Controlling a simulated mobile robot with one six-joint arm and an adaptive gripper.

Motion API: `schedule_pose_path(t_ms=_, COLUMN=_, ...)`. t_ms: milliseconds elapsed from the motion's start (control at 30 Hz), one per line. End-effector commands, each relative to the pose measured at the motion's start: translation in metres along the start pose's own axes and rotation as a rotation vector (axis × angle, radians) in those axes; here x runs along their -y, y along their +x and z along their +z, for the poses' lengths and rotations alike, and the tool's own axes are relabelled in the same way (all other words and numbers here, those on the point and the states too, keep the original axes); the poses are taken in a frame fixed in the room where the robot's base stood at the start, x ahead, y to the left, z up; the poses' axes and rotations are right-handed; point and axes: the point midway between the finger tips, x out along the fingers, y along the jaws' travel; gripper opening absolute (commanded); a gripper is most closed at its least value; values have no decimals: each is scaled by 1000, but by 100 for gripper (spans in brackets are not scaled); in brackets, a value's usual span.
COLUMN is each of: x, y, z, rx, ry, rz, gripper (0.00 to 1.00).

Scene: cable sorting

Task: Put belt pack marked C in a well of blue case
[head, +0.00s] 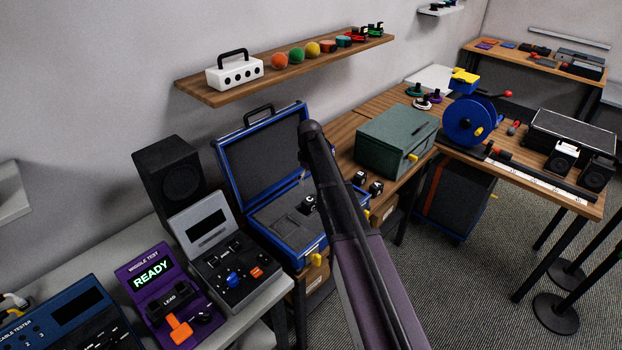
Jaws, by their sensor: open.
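The blue case (220,165) stands open left of centre, its lid tilted back and grey foam inside. A small black belt pack (310,203) with a white mark sits at the foam, beside my arm. Two more black belt packs, one (360,178) and another (376,188), stand on the wooden bench right of my arm. Their marks are too small to read surely, so I cannot tell which is C. My dark arm link crosses the middle and hides part of the case's right side. My gripper is not visible.
A purple tester (150,268) reading READY and a grey device (215,240) stand left of the case. A green box (385,140) stands behind the bench packs. A wall shelf (290,72) hangs above. A blue reel (470,122) is farther right.

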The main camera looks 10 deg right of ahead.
Motion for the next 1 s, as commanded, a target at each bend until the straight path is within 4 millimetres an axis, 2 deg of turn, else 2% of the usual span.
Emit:
schedule_pose_path(t_ms=33, x=0, y=-8, z=0, rx=0, ry=0, rz=0, gripper=100)
schedule_pose_path(t_ms=300, x=0, y=-20, z=0, rx=0, ry=0, rz=0, gripper=100)
schedule_pose_path(t_ms=1000, x=0, y=-21, z=0, rx=0, ry=-1, rz=0, gripper=100)
